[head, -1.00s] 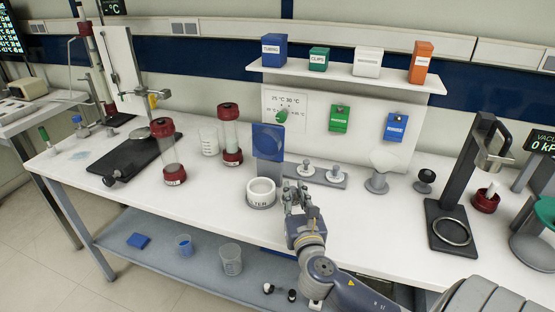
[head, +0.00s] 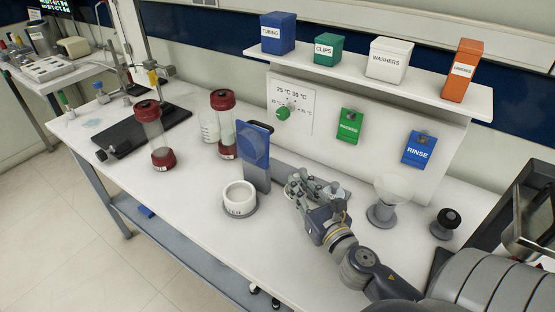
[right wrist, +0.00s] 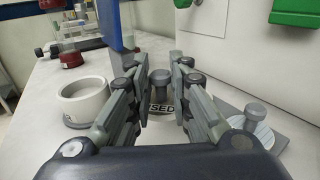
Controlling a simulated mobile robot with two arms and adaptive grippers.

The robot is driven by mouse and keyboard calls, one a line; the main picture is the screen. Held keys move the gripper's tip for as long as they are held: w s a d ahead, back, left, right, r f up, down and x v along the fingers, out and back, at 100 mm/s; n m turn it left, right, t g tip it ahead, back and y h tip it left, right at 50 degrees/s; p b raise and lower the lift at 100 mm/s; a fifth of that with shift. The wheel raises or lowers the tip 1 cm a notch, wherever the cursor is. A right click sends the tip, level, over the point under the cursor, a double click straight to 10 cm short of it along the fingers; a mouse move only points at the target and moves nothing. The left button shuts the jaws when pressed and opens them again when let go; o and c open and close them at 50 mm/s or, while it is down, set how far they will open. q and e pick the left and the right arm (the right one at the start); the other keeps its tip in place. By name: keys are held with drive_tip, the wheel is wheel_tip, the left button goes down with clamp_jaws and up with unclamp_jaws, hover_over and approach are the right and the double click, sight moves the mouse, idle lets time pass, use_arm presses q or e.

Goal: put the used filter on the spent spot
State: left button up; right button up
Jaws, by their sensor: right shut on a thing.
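The used filter (right wrist: 160,108), a small disc with a grey knob and a label reading "SED", shows between the fingers in the right wrist view. My right gripper (right wrist: 160,78) is shut on its knob. A second knobbed white filter (right wrist: 255,122) lies to the right on the strip. I cannot make out a spot marked spent. My left gripper is not in view.
A white cup (head: 239,196) on a grey base stands left of the gripper, with an upright blue panel (head: 255,147) behind it. A white funnel (head: 388,190) on a stand and a black knob (head: 448,218) stand to the right.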

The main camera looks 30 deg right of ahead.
drive_tip(key=w, duration=0.4)
drive_tip(key=w+d+p, duration=0.1)
drive_tip(key=w, duration=0.4)
drive_tip(key=w+d+p, duration=0.1)
drive_tip(key=w, duration=0.4)
drive_tip(key=shift+w+d, duration=0.15)
drive_tip(key=shift+d, duration=0.1)
drive_tip(key=shift+c, duration=0.2)
drive_tip(key=shift+w+f, duration=0.15)
drive_tip(key=shift+w, duration=0.05)
wheel_tip(320, 180, down, 3)
drive_tip(key=shift+s+b, duration=0.1)
drive_tip(key=shift+b, duration=0.5)
drive_tip(key=shift+f, duration=0.2)
drive_tip(key=shift+f, duration=0.1)
drive_tip(key=o, duration=0.6)
